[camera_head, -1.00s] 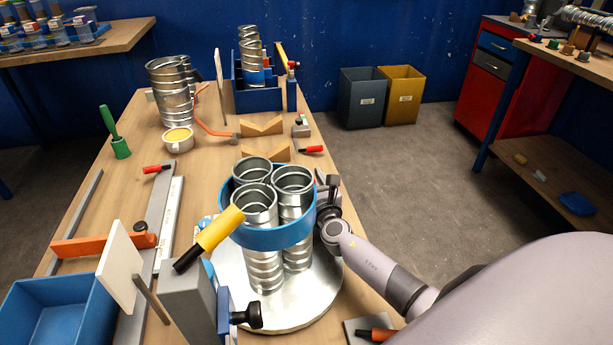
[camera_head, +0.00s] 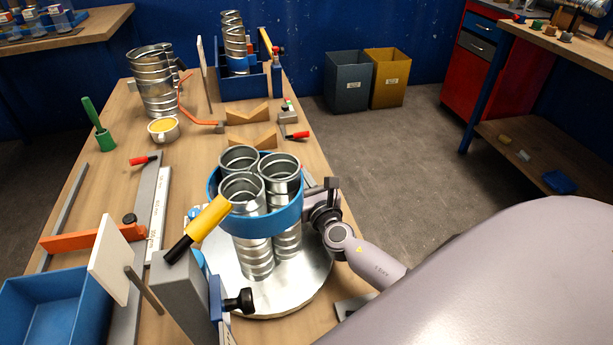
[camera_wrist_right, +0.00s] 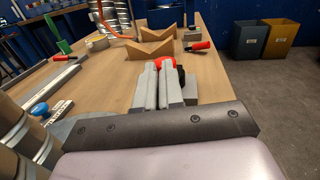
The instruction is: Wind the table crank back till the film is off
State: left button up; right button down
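Three silver spiral ducts (camera_head: 257,256) stand bundled upright on the round metal turntable (camera_head: 305,288). A wide blue band of film (camera_head: 280,220) is around their upper part. Whether the fingers grip the knob is not clear. The rest of the crank is hidden. My left gripper is out of view.
A grey post (camera_head: 186,290) with a yellow handle (camera_head: 209,218) stands front left of the turntable. A blue bin (camera_head: 50,312), a cup (camera_head: 164,129), wooden V-blocks (camera_head: 248,116) and a red-handled clamp (camera_head: 294,132) are around it. Floor is free right of the table.

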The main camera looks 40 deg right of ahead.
jog(key=w+a+r+n+g+y+b, duration=0.1)
jog(key=a+r+n+g+y+b, duration=0.1)
jog(key=r+n+y, duration=0.6)
jog(key=w+a+r+n+g+y+b, duration=0.1)
jog(key=n+y+b, duration=0.15)
jog(key=n, duration=0.95)
jog(key=s+d+n+g+h+b, duration=0.3)
jog(key=s+d+n+g+h, duration=0.35)
jog(key=s+d+n, duration=0.35)
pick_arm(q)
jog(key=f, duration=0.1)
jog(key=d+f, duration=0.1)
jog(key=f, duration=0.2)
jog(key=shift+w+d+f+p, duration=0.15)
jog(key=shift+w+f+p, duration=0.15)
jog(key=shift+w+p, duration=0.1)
pick_arm(e)
jog(key=w+a+f+y, duration=0.1)
jog(key=w+a+f, duration=0.2)
jog(key=w+f, duration=0.5)
jog(key=shift+w+n+g, duration=0.4)
jog(key=shift+w+g, duration=0.05)
jog(key=shift+w, duration=0.2)
jog(key=shift+a, duration=0.1)
